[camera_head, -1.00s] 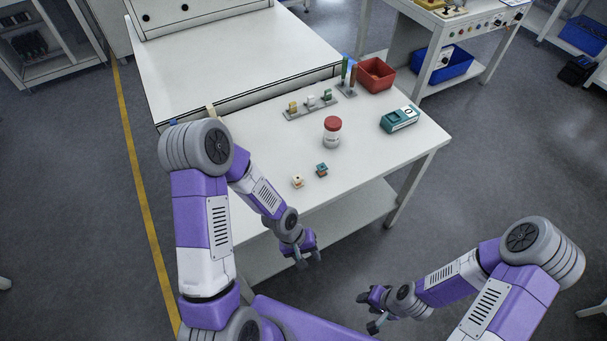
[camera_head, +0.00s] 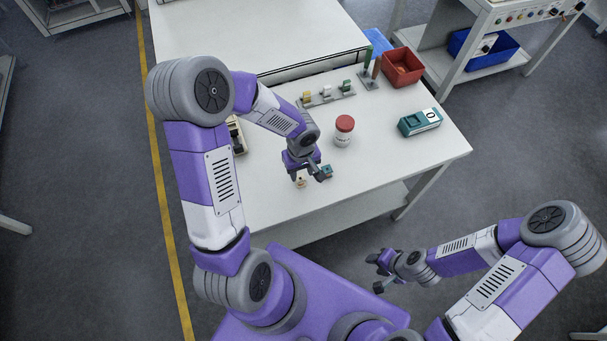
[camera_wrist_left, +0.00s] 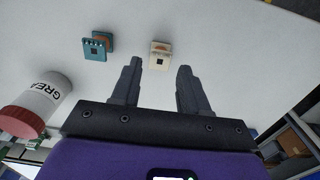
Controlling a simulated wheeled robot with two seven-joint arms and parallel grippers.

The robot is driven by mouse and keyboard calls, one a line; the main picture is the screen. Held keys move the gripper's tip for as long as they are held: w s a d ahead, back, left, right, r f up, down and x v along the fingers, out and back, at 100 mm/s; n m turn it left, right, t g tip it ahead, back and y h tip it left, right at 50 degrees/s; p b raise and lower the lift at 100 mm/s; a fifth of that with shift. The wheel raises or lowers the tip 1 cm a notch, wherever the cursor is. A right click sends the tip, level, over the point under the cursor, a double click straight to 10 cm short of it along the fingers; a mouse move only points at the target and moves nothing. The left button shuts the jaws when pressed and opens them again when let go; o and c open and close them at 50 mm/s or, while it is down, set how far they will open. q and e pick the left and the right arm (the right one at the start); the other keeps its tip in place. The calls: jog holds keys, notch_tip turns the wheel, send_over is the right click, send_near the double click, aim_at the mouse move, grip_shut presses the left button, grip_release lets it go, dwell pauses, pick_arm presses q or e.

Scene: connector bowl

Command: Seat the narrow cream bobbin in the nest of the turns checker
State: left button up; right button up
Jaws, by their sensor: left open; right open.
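The small cream bobbin (camera_head: 301,184) stands near the table's front edge, partly hidden by my left gripper (camera_head: 311,178) in the head view. In the left wrist view the cream bobbin (camera_wrist_left: 160,56) shows just past the fingertips, centred between them. My left gripper (camera_wrist_left: 159,70) is open and empty. The turns checker (camera_head: 420,122), a teal box with a white face reading 0, is at the table's right side; its nest is too small to make out. My right gripper (camera_head: 380,272) is open and empty, off the table's front.
A teal bobbin (camera_head: 326,171) stands close to the cream one. A white jar with a red lid (camera_head: 344,131) stands behind them. A rack (camera_head: 327,97) with coloured pieces, a tool stand (camera_head: 370,76) and a red bin (camera_head: 403,67) are farther back. The table's right front is clear.

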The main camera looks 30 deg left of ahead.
aim_at(300, 178)
pick_arm(q)
jog(key=f, duration=0.5)
jog(key=shift+w+a+f+b, duration=0.15)
jog(key=shift+a+f+b, duration=0.05)
jog(key=shift+a+b, duration=0.2)
jog(key=shift+d, duration=0.1)
jog(key=c, duration=0.8)
jog(key=shift+r, duration=0.1)
